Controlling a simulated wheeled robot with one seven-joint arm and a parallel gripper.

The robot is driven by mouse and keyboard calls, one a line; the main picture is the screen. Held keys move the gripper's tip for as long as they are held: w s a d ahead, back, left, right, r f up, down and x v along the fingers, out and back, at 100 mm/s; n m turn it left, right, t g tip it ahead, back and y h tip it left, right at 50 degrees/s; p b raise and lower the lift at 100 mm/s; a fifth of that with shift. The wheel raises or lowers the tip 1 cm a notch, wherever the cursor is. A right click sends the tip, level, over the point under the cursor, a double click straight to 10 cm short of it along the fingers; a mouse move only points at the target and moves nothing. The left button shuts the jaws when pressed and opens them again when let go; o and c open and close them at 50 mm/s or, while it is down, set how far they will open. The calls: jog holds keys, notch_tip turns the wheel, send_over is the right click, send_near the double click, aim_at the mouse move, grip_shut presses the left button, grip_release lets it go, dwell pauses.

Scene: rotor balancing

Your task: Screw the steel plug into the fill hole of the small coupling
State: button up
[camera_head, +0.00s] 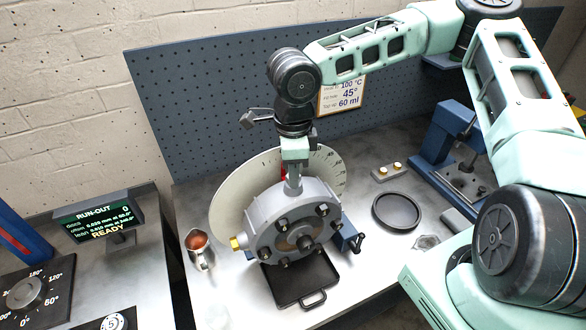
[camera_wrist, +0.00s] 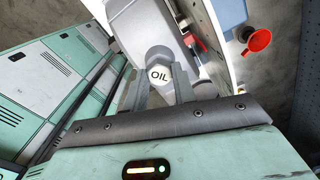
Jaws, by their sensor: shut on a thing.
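The small coupling (camera_head: 262,232), a grey round housing with dark bolts on its face, stands upright in front of a pale graduated disc (camera_head: 228,205). My gripper (camera_head: 293,178) points down at the coupling's top edge. In the wrist view my gripper (camera_wrist: 159,84) is shut, its two fingers on either side of a hexagonal steel plug (camera_wrist: 158,74) marked "OIL". The plug is at the top of the coupling. The fill hole is hidden beneath the plug and fingers, and I cannot tell how deep the plug sits. A yellow brass fitting (camera_head: 237,243) shows on the coupling's left side.
A black tray (camera_head: 322,267) lies under the coupling. A metal cup (camera_head: 199,258) with reddish-brown contents stands left. A black round dish (camera_head: 397,212) and a block with brass pieces (camera_head: 387,173) lie right. A red funnel (camera_wrist: 257,40) shows in the wrist view. The run-out display (camera_head: 98,221) reads READY.

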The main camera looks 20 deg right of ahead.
jog(key=m, duration=0.8)
jog(key=shift+b, duration=0.3)
jog(key=m, duration=0.6)
jog(key=shift+w+m+b, duration=0.1)
jog(key=shift+m+b, duration=0.25)
jog(key=shift+m, duration=1.05)
jog(key=m+b, duration=0.1)
jog(key=m, duration=0.4)
jog(key=shift+f, duration=0.1)
jog(key=m+b, duration=0.1)
jog(key=m, duration=0.5)
jog(key=shift+f, duration=0.1)
jog(key=m+b, duration=0.2)
jog(key=m, duration=0.3)
jog(key=shift+m, duration=1.2)
